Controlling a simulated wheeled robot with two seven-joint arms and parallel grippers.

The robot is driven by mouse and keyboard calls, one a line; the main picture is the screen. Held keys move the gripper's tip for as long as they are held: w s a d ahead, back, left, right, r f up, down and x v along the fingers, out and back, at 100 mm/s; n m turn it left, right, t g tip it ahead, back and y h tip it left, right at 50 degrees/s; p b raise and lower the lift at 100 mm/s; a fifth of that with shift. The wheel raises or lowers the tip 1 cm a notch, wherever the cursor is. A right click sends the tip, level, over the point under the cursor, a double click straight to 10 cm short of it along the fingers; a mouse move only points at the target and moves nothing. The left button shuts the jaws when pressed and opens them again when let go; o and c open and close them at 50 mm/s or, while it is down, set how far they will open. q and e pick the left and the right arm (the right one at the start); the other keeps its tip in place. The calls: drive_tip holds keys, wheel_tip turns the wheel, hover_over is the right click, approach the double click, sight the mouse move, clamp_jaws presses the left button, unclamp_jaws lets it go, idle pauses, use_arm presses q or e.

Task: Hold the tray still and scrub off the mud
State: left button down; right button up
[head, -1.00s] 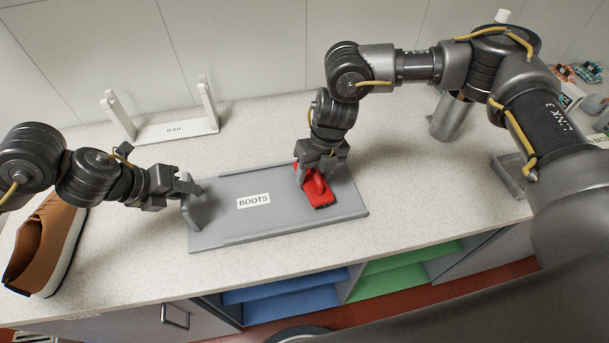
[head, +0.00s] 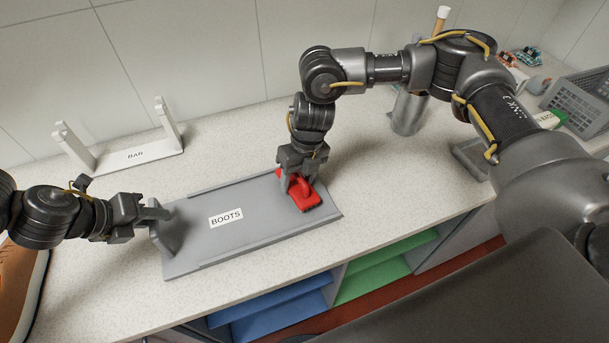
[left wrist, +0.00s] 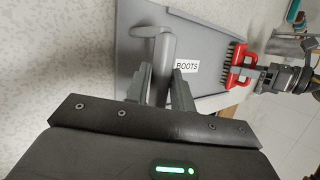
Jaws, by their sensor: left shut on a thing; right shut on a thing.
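The grey tray (head: 250,235) with a white BOOTS label lies on the speckled counter; it also shows in the left wrist view (left wrist: 205,30). My left gripper (head: 158,212) is shut on the upright handle (head: 170,238) at the tray's left end; the left wrist view shows its fingers (left wrist: 168,88) at this handle (left wrist: 165,50). My right gripper (head: 297,178) is shut on a red brush (head: 306,196) over the tray's right part. In the left wrist view the brush (left wrist: 242,68) shows its bristles. I see no clear mud on the visible tray surface; the area under the brush is hidden.
A white stand labelled BAR (head: 140,155) is behind the tray. A brown shoe (head: 15,290) is at the left edge. A metal cylinder (head: 408,112) and a grey basket (head: 580,98) are at the back right. Blue (head: 270,308) and green (head: 385,270) shelves lie below the counter.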

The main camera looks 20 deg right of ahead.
use_arm(q)
drive_tip(key=shift+f, duration=0.15)
use_arm(e)
drive_tip(key=shift+s+a, duration=0.2)
drive_tip(key=shift+a, duration=4)
drive_tip(key=shift+a+r, duration=0.1)
drive_tip(key=shift+a, duration=0.1)
wheel_tip(320, 180, up, 8)
drive_tip(key=shift+d+r, duration=0.1)
use_arm(q)
drive_tip(key=c, duration=1.6)
unclamp_jaws()
drive_tip(key=o, duration=0.5)
drive_tip(key=shift+w, duration=0.15)
use_arm(e)
drive_tip(key=shift+w, duration=0.1)
